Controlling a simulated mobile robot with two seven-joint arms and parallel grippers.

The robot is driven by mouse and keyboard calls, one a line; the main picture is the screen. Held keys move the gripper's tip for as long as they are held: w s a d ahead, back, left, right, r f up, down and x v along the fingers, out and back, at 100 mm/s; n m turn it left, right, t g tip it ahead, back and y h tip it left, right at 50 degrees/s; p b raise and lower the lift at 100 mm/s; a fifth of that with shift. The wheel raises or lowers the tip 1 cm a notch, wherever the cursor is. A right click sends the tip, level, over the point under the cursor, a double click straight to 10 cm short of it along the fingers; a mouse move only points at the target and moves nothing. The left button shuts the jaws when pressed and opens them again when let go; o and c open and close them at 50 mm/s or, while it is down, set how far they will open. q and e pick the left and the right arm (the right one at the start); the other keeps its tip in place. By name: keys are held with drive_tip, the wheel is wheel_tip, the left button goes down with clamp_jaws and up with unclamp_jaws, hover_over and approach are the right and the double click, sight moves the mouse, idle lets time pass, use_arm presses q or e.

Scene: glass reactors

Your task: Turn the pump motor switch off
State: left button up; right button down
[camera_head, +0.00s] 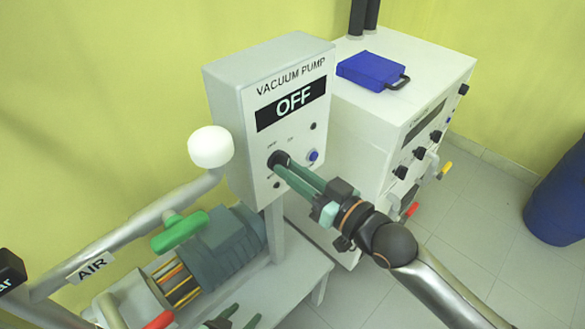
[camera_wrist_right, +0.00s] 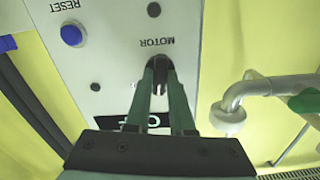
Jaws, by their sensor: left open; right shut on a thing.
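The grey vacuum pump control box (camera_head: 240,125) stands at the centre of the head view. Its black display (camera_head: 293,102) reads OFF. The dark motor switch (camera_head: 277,158) is a knob low on the front panel; it also shows in the right wrist view (camera_wrist_right: 160,64), by the upside-down MOTOR label. My right gripper (camera_head: 284,165) is shut on this knob, its green fingers (camera_wrist_right: 160,78) on both sides of it. The fingers partly hide the knob, so its exact angle is unclear. My left gripper (camera_head: 241,315) is open and empty at the bottom edge of the head view.
A blue reset button (camera_head: 313,155) sits right of the knob. A pipe with a white cap (camera_head: 211,147) and green handle (camera_head: 180,231) runs at left, above the pump motor (camera_head: 222,243). A white cabinet (camera_head: 400,65) carrying a blue case (camera_head: 370,70) stands behind right.

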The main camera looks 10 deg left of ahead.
drive_tip(key=shift+n, duration=1)
drive_tip(key=c, duration=0.8)
unclamp_jaws()
drive_tip(key=v, duration=1.2)
drive_tip(key=shift+s+d, duration=0.1)
drive_tip(key=shift+d, duration=0.1)
